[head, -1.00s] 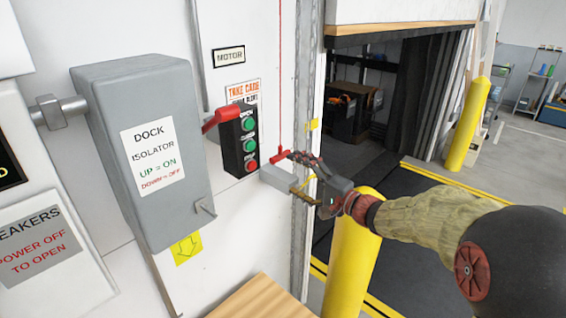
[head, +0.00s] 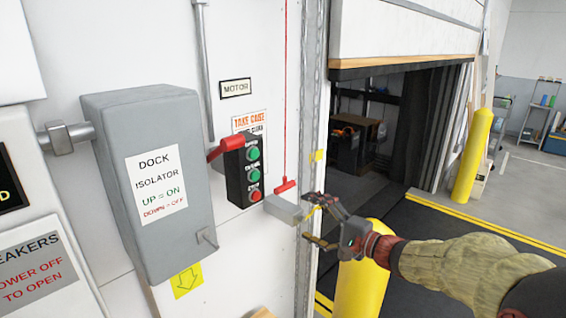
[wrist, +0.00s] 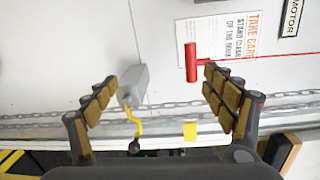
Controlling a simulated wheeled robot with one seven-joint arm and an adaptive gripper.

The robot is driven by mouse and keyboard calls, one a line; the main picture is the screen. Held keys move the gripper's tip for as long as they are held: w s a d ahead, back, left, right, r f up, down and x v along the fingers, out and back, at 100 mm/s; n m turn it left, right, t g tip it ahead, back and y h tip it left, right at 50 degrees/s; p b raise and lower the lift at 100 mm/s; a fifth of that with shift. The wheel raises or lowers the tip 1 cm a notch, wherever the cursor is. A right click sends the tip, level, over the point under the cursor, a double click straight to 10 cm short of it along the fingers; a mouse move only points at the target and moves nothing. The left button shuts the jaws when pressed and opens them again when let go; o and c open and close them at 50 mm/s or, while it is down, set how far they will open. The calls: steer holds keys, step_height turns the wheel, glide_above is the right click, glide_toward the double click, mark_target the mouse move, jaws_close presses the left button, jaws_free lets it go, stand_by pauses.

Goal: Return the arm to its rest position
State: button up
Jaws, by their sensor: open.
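My gripper (head: 318,220) is in the middle right of the head view, in front of the wall by the door frame. It is open and empty. In the wrist view its padded fingers (wrist: 168,98) stand wide apart at left and right. Beyond them is a grey box (wrist: 133,84) with a yellow hook-like piece, fixed to the wall; it also shows in the head view (head: 284,208), left of the fingers. A red pull handle (wrist: 191,62) hangs on a red cord, apart from the fingers. My arm reaches in from the lower right.
A grey isolator box (head: 150,180) and a black push-button station (head: 245,170) with a red lever piece (head: 226,147) are on the wall to the left. Yellow bollards (head: 360,280) stand below my wrist and farther right. The dock door (head: 405,35) is partly raised.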

steer(key=s+f+n+g+h, duration=0.2)
steer(key=s+f+g, duration=0.2)
steer(key=s+f, duration=0.45)
steer(key=s+f+n+g+h, duration=0.25)
steer(key=s+f+g, duration=0.25)
steer(key=s, duration=0.7)
steer(key=s+d+r+n+t+h, duration=0.1)
steer(key=s+d+r+n+h, duration=0.1)
steer(key=s, duration=0.6)
steer(key=s+d+r+n+t+h, duration=0.1)
steer(key=s+d+r+n+h, duration=0.2)
steer(key=s+d+h, duration=0.3)
steer(key=s+d+r, duration=0.1)
steer(key=s+d, duration=0.1)
steer(key=shift+d+r+t, duration=0.2)
steer(key=shift+d+t, duration=0.2)
steer(key=shift+c, duration=1.1)
